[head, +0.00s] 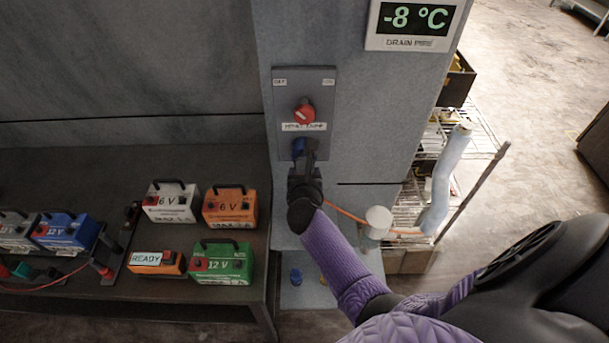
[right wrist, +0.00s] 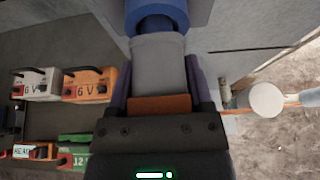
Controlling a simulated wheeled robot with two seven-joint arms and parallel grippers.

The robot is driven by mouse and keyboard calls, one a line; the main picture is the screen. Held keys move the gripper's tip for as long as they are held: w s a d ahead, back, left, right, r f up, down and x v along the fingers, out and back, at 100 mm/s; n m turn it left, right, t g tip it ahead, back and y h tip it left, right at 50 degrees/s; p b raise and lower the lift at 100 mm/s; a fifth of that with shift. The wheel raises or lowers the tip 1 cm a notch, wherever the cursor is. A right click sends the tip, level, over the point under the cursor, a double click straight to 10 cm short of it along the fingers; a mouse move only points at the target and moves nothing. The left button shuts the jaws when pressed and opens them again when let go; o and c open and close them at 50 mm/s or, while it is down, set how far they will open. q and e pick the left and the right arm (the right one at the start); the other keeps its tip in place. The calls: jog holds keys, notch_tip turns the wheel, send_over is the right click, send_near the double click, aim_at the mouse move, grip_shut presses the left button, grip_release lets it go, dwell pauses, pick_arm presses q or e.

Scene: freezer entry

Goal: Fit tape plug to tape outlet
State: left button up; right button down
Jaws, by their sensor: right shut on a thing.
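A grey panel (head: 322,88) on the wall carries a red knob (head: 304,113), a label and, below it, the blue tape outlet (head: 298,147). My right gripper (head: 305,166) is just under the outlet, shut on the tape plug. In the right wrist view the plug (right wrist: 160,62) is a grey body between the fingers, with an orange part at its near end. Its far end meets the blue outlet (right wrist: 158,14); I cannot tell how deep it sits. In the head view the plug is mostly hidden by my gripper. My left gripper is not in view.
An orange cable (head: 345,213) runs toward a white cylinder (head: 379,221) and a wrapped pipe (head: 442,185) at the right. A dark bench (head: 190,300) at the left holds several batteries. A wire rack (head: 480,140) stands behind the wall. A temperature display (head: 415,22) hangs above.

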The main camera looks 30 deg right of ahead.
jog(key=shift+w+d, duration=0.5)
jog(key=shift+w, duration=0.3)
grip_release()
jog(key=shift+s, duration=0.1)
jog(key=shift+s+a+p, duration=0.3)
jog(key=shift+s+a, duration=0.4)
jog(key=shift+s, duration=0.3)
jog(key=shift+s+a+p, duration=0.3)
jog(key=shift+s+a, duration=0.3)
jog(key=shift+s, duration=0.35)
jog(key=shift+s+a+p, duration=0.3)
jog(key=shift+s+a, duration=0.25)
jog(key=shift+s, duration=0.4)
jog(key=shift+r, duration=0.15)
